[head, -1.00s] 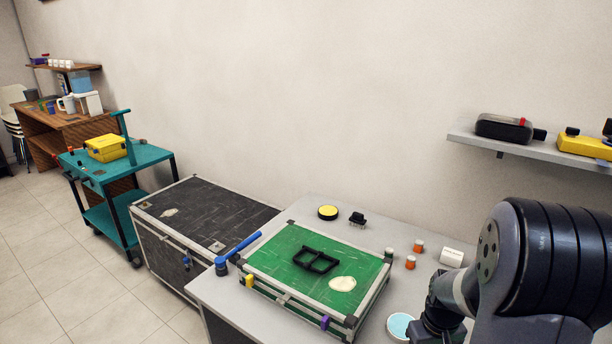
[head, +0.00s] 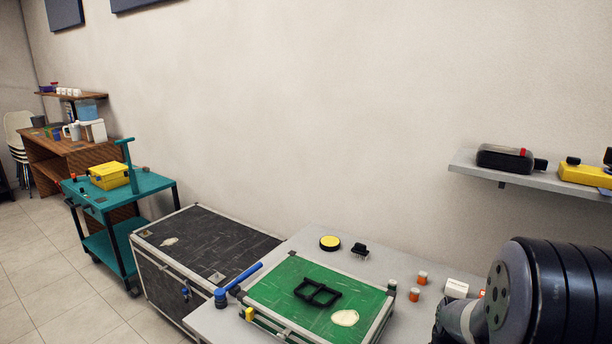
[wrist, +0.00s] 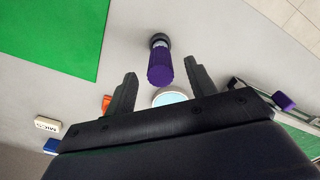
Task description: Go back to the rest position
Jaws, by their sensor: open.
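My gripper (wrist: 160,68) shows in the wrist view with its two black fingers apart and nothing shut between them. A purple ribbed cylinder with a dark end (wrist: 161,65) shows in the gap between the fingers; how far it is from them I cannot tell. My arm fills the lower right of the head view, over the right part of the grey table (head: 390,262). The gripper itself is out of the head view.
A green-topped case (head: 285,292) carrying a black frame (head: 317,292) stands on the table. A blue-handled tool (head: 240,284) lies at its left. Small orange-and-white pots (head: 422,278) stand right of it. A wall shelf (head: 520,176) holds a black device above. A black chest (head: 208,238) stands left.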

